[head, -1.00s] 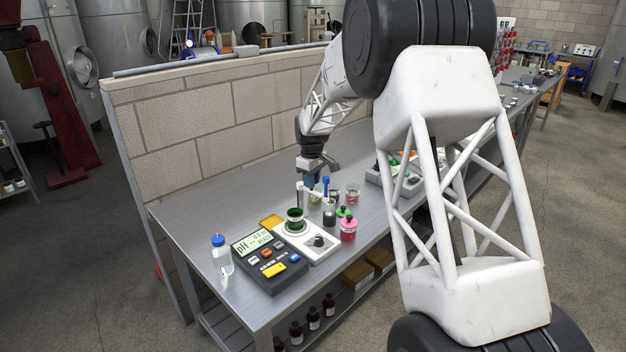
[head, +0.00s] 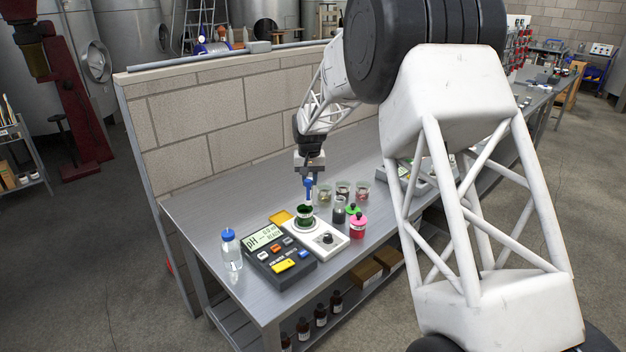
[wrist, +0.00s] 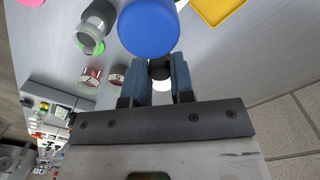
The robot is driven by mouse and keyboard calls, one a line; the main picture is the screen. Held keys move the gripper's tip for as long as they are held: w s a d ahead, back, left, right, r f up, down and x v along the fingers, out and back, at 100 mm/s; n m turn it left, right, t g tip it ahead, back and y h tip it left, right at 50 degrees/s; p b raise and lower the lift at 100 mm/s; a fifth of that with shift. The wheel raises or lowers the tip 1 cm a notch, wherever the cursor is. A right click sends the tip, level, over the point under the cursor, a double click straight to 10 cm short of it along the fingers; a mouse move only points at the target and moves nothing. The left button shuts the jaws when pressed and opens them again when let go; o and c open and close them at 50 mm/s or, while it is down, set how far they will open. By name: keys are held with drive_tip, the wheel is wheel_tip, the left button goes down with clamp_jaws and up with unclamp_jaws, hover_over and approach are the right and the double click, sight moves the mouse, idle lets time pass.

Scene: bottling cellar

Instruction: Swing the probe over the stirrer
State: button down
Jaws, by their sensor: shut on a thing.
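The white stirrer (head: 328,231) sits on the steel bench and carries a beaker of green liquid (head: 305,214). The blue-topped probe (head: 308,184) now appears above that beaker in the head view. Whether its tip is inside the beaker is hard to tell. My gripper (head: 309,175) is shut on the probe's top from above. In the wrist view, the blue probe head (wrist: 148,28) shows at the tips of my gripper's fingers (wrist: 160,72). The probe's white holder is mostly hidden.
A pH meter (head: 270,243) lies left of the stirrer, with a blue-capped bottle (head: 231,250) beyond it. A block wall (head: 220,115) runs behind the bench.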

drive_tip(key=shift+a+m, duration=0.25)
drive_tip(key=shift+m, duration=0.25)
drive_tip(key=c, duration=1)
unclamp_jaws()
drive_tip(key=shift+r, duration=0.15)
drive_tip(key=shift+r, duration=3.8)
